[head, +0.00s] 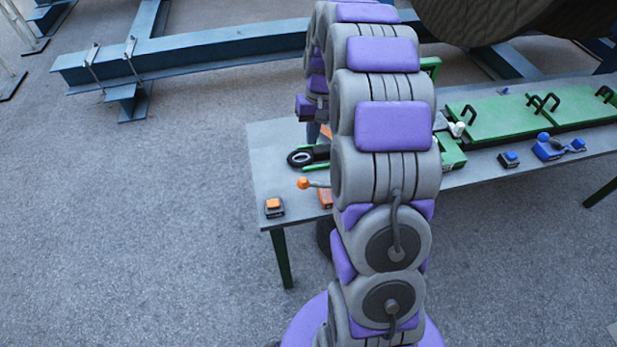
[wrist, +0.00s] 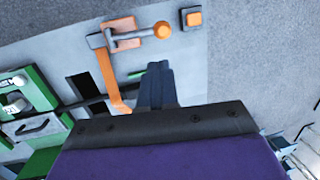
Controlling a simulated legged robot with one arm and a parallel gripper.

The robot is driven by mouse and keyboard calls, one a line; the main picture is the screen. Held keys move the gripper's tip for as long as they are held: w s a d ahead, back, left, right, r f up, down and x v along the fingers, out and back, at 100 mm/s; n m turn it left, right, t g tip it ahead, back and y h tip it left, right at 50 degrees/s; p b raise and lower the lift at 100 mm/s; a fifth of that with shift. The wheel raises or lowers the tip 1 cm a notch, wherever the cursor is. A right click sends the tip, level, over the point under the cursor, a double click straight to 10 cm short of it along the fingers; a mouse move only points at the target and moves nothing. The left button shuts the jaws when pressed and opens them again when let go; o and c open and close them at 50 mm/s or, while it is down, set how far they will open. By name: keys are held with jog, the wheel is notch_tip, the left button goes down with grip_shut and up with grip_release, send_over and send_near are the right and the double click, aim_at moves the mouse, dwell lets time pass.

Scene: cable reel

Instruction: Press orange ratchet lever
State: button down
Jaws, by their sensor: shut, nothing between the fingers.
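The ratchet lever shows in the wrist view as a metal rod with an orange round knob (wrist: 162,30), on an orange base (wrist: 122,42). An orange strap (wrist: 108,80) runs down from the base. In the head view, the lever's orange knob (head: 303,183) sticks out left of my arm, and its base is partly hidden behind the arm. My gripper (wrist: 158,72) is shut and empty in the wrist view. Its tips appear below the knob in that picture, apart from it. The height gap is hard to tell. In the head view my arm mostly hides the gripper.
An orange push button (head: 273,205) sits at the table's near left corner, and also shows in the wrist view (wrist: 193,18). The grey table (head: 262,150) carries green plates (head: 510,115), a black ring (head: 300,158) and blue controls (head: 548,148). Blue steel beams (head: 190,50) lie behind.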

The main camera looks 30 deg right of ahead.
jog(key=b, duration=0.3)
send_near(301, 179)
jog(key=f, duration=0.3)
jog(key=s+f, duration=0.1)
jog(key=f, duration=0.1)
jog(key=shift+a+f, duration=0.2)
jog(key=shift+f, duration=0.65)
jog(key=shift+w+a+f+h+p, duration=0.15)
jog(key=shift+a+f+h+p, duration=0.45)
jog(key=shift+p, duration=0.3)
jog(key=f, duration=0.1)
jog(key=a+f+h+p, duration=0.1)
jog(key=f, duration=0.1)
jog(key=a+f+g+h+p, duration=0.1)
jog(key=shift+a+f, duration=0.25)
jog(key=shift+f, duration=0.15)
